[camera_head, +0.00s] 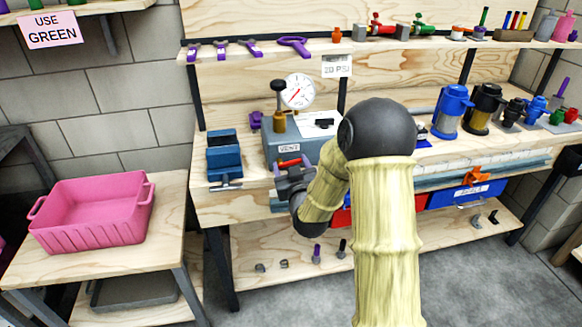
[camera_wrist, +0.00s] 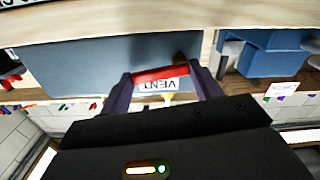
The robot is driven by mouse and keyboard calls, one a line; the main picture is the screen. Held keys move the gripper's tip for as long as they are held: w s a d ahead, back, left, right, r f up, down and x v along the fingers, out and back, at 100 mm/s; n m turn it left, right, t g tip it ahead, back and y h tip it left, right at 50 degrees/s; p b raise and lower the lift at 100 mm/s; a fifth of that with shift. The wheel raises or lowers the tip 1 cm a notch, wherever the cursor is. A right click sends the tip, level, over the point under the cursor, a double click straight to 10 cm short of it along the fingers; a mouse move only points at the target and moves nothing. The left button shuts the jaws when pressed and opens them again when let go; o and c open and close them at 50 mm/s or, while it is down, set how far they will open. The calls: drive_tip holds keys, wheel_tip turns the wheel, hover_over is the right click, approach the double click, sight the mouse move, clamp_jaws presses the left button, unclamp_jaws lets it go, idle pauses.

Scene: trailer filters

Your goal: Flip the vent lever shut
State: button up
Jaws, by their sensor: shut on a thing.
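The vent lever (camera_head: 289,162) is a short red bar on the front of a grey-blue box (camera_head: 283,135), just below a VENT label (camera_head: 289,148). My gripper (camera_head: 292,169) is at the front of this box, with its dark fingers at the lever. In the wrist view, which is upside down, the red lever (camera_wrist: 162,74) lies across the space between the two finger ends, and my gripper (camera_wrist: 163,88) is shut on it. The VENT label (camera_wrist: 158,85) shows between the fingers. My arm hides the right part of the box front.
A blue vise (camera_head: 225,156) is on the bench to the left. Blue and black filter units (camera_head: 453,110) stand to the right. A pink bin (camera_head: 92,211) sits on the left table.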

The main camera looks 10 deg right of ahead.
drive_tip(key=shift+f+m+b, duration=0.25)
drive_tip(key=shift+m+b, duration=0.4)
drive_tip(key=shift+m, duration=0.45)
drive_tip(key=o, duration=1)
drive_tip(key=shift+s, duration=0.1)
drive_tip(key=s+b, duration=0.3)
drive_tip(key=s, duration=0.1)
drive_tip(key=s+b, duration=0.2)
drive_tip(key=s, duration=0.3)
drive_tip(key=shift+f+b, duration=0.2)
drive_tip(key=shift+b, duration=0.2)
drive_tip(key=shift+b, duration=0.45)
